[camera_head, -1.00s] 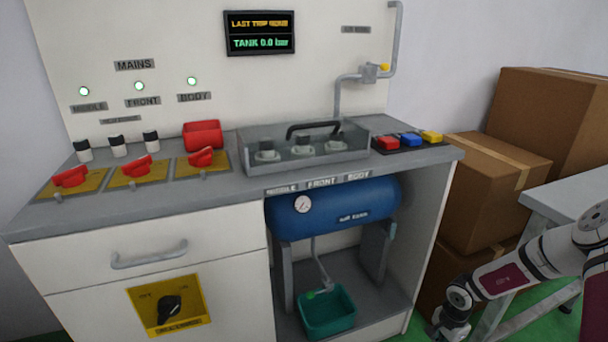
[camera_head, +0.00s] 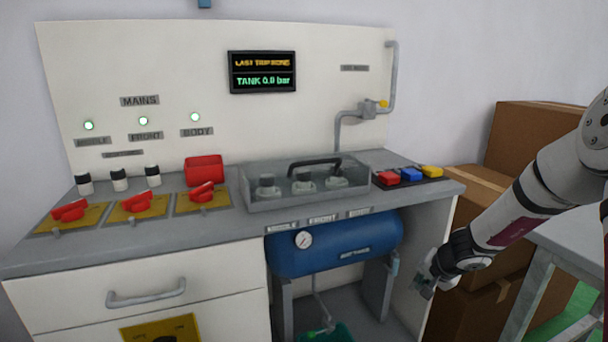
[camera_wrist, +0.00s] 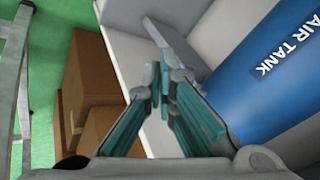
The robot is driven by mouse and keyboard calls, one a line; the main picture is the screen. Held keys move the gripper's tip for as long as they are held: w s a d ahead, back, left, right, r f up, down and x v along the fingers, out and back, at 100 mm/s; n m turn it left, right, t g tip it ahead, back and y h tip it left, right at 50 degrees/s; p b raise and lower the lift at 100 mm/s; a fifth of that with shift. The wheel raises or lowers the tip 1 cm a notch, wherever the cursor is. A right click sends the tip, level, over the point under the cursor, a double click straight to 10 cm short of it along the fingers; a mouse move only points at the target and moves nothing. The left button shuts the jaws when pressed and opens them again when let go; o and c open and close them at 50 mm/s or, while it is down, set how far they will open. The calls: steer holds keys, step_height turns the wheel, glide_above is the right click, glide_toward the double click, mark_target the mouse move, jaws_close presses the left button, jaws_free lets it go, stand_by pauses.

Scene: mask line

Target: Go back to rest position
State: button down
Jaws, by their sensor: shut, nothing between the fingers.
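My gripper (camera_head: 424,287) is at the right in the head view, in front of the bench's right side panel, low beside the blue air tank (camera_head: 335,243). In the wrist view my gripper (camera_wrist: 163,75) has its teal-lined fingers closed together with nothing between them. The air tank (camera_wrist: 265,75) lies to the right of the fingers there, apart from them. My arm comes in from the right edge of the head view.
Cardboard boxes (camera_head: 545,140) and a grey table (camera_head: 570,240) stand at the right. A teal bin (camera_head: 330,333) sits under the tank.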

steer(key=s+a+r+n+y, duration=0.1)
steer(key=s+a+r+n, duration=0.25)
steer(key=a+r, duration=0.35)
steer(key=s+a+r+n+y, duration=0.2)
steer(key=s+a+r, duration=0.35)
steer(key=r, duration=0.35)
steer(key=s+a+r+n+g, duration=0.1)
steer(key=s+a+r+g, duration=0.15)
steer(key=s, duration=0.45)
steer(key=s+a+r+n+g, duration=0.15)
steer(key=s+r, duration=0.25)
steer(key=s, duration=0.4)
steer(key=s+d+g+h, duration=0.1)
steer(key=s+d+h, duration=0.15)
steer(key=s, duration=0.95)
steer(key=s+d+g+h, duration=0.1)
steer(key=s+d+h, duration=0.15)
steer(key=s, duration=0.95)
step_height(320, 180, up, 30)
steer(key=t+p, duration=0.3)
steer(key=p, duration=2.5)
steer(key=shift+w+d+r+t+y, duration=0.2)
steer(key=shift+w+d+t+y, duration=0.15)
steer(key=shift+t+y, duration=0.05)
